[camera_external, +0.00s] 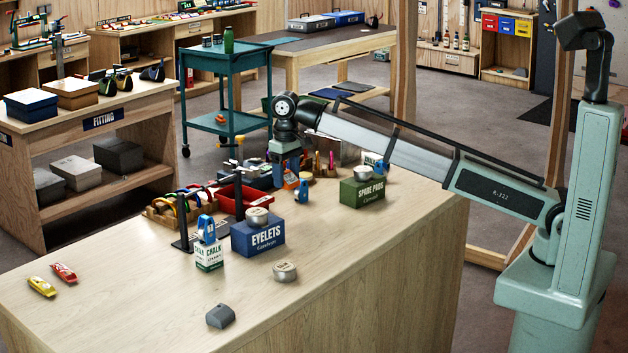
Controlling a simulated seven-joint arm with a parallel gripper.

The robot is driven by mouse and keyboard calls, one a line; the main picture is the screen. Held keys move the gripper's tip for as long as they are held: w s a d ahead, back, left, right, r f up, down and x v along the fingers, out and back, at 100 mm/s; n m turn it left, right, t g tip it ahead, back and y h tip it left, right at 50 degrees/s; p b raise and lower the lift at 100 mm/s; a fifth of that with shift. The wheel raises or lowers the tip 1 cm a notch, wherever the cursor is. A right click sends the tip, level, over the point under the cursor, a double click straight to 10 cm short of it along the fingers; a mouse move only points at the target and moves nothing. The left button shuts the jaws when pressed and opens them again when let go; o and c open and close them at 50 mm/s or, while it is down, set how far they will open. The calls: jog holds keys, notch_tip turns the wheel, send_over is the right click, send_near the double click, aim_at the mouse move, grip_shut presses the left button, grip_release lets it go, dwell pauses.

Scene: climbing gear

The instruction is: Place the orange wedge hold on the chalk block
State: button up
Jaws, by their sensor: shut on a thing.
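My gripper (287,172) points down over the back part of the bench, left of the green SPARE PADS box. It is shut on a small orange piece (291,181), which looks like the orange wedge hold; its shape is mostly hidden by the fingers and clutter. The chalk block (209,256), a white and green box lettered CHALK, stands nearer the camera, to the lower left of my gripper. A blue item (206,229) stands on top of it. My gripper is well apart from the chalk block.
The blue EYELETS box (258,238) with a tin on it stands right beside the chalk block. A black stand (183,225), a red tray (243,196) and the SPARE PADS box (362,192) crowd the back. A grey wedge (220,316) lies in front. The front left is mostly clear.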

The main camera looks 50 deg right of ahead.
jog(key=w+d+r+m, duration=0.1)
jog(key=w+d, duration=0.2)
jog(key=d, duration=0.4)
jog(key=w+d+m, duration=0.1)
jog(key=w+d, duration=0.2)
jog(key=d, duration=0.5)
jog(key=s+d+r+m, duration=0.1)
jog(key=d+r+m, duration=0.1)
jog(key=d, duration=1.5)
jog(key=d+r+m, duration=0.2)
jog(key=d+m, duration=0.1)
jog(key=d, duration=1.5)
jog(key=shift+s+a+f+n, duration=0.1)
jog(key=shift+s+f+n, duration=0.25)
jog(key=shift+f+n, duration=1.1)
jog(key=shift+s+f+n, duration=0.4)
jog(key=shift+f+n, duration=0.4)
jog(key=shift+f, duration=1.2)
jog(key=shift+s+a+f+n, duration=0.1)
jog(key=shift+s+f+n, duration=0.25)
jog(key=shift+f+n, duration=1.1)
jog(key=shift+f+m, duration=0.3)
jog(key=shift+f, duration=0.05)
jog(key=o, duration=1.1)
